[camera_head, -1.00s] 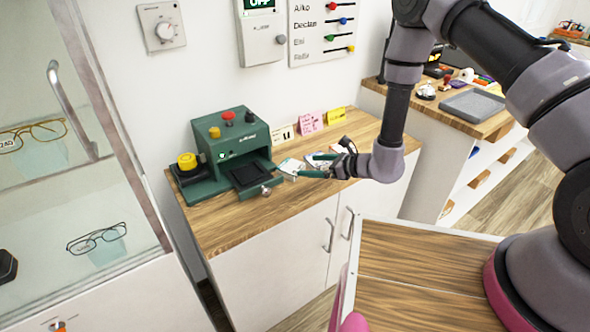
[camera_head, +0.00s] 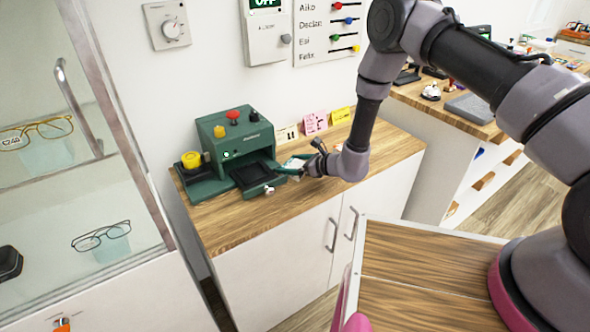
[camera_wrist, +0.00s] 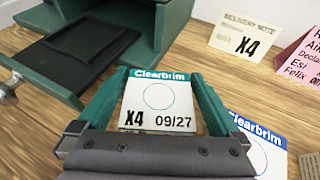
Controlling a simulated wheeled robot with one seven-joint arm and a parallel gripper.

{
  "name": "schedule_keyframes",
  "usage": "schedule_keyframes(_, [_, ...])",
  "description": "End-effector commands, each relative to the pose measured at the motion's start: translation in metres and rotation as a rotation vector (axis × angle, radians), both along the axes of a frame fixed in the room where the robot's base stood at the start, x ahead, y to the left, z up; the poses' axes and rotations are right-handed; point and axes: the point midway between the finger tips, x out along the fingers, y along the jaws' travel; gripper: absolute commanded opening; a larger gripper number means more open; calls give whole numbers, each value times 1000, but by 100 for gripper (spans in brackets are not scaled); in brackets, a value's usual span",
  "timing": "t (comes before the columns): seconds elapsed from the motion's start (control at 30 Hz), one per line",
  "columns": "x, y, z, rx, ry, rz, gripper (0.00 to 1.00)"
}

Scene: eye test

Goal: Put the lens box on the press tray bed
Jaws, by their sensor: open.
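A white lens box (camera_wrist: 158,100) with a teal Clearbrim band, marked X4 and 09/27, is between the green fingers of my gripper (camera_wrist: 160,95) in the wrist view. The fingers are open, one on each side of it; I cannot tell whether either touches it. A second box (camera_wrist: 262,145) with a blue band lies to the right, partly hidden. The green press (camera_head: 236,140) stands at the left on the counter, its dark tray bed (camera_head: 252,175) pulled out at the front; the bed (camera_wrist: 75,52) looks empty. My gripper (camera_head: 290,166) is just right of the tray in the head view.
A delivery note (camera_wrist: 245,38) marked X4 and a pink card (camera_wrist: 306,58) stand behind the boxes. A yellow-topped item (camera_head: 191,160) is left of the press. The wooden counter (camera_head: 235,222) is clear in front. A glass cabinet stands at far left.

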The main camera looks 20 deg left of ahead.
Motion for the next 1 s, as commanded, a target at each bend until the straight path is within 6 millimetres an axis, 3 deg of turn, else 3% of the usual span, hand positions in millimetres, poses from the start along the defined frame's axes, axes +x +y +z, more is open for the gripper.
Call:
schedule_keyframes(0.13, [0,0,0,0,0,0,96])
schedule_keyframes(0.3, [0,0,0,0,0,0,34])
schedule_keyframes(0.33, [0,0,0,0,0,0,34])
schedule_keyframes(0.37, [0,0,0,0,0,0,26])
schedule_keyframes(0.67, [0,0,7,0,-1,0,25])
schedule_keyframes(1.0, [0,0,61,1,-2,1,25])
